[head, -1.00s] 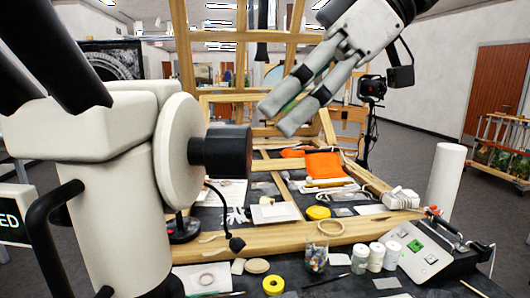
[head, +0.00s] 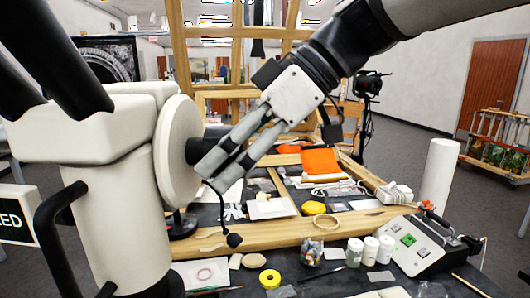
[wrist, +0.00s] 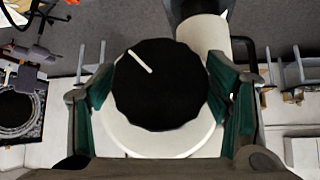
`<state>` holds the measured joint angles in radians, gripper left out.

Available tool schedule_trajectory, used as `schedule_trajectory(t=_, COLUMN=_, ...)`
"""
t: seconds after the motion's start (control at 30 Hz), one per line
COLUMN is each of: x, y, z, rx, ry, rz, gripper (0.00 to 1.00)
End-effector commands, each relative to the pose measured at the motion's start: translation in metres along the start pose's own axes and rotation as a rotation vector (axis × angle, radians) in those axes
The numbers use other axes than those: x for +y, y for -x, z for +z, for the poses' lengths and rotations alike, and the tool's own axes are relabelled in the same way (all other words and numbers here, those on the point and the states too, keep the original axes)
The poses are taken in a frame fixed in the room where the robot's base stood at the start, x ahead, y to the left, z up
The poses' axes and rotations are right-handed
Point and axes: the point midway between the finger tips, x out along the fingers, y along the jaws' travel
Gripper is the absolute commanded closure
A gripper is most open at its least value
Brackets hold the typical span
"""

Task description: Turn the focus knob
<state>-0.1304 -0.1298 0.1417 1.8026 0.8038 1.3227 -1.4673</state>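The focus knob (head: 197,148) is a black ribbed cylinder on the white round side of the microscope body (head: 175,150). In the wrist view the knob (wrist: 160,95) faces me, and its white line points to the upper left. My gripper (head: 214,170) is at the knob, its fingers partly hiding it in the head view. In the wrist view the green-padded fingers of my gripper (wrist: 162,78) stand apart, one on each side of the knob. They look very close to its rim; I cannot tell whether either pad touches it.
A wooden easel frame (head: 280,240) lies across the dark table beyond the microscope. Yellow tape (head: 270,279), a jar of coloured bits (head: 310,250), white bottles (head: 370,250) and a grey control box (head: 415,243) stand at the front right. A thin black gooseneck (head: 234,240) rises below my fingers.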

Motion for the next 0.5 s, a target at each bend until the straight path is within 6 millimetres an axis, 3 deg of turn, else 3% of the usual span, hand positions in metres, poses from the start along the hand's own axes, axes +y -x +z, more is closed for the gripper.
schedule_trajectory(t=0.03, x=0.0, y=0.0002, z=0.0, rx=0.0, ry=0.0, rz=0.0, gripper=0.47)
schedule_trajectory(t=0.13, x=0.0001, y=0.0003, z=0.0, rx=0.0, ry=0.0, rz=0.0, gripper=0.69)
schedule_trajectory(t=0.17, x=0.0, y=0.0003, z=0.0, rx=0.0, ry=0.0, rz=0.0, gripper=0.73)
schedule_trajectory(t=0.5, x=0.0001, y=0.0006, z=-0.0004, rx=0.0, ry=-0.029, rz=-0.029, gripper=0.73)
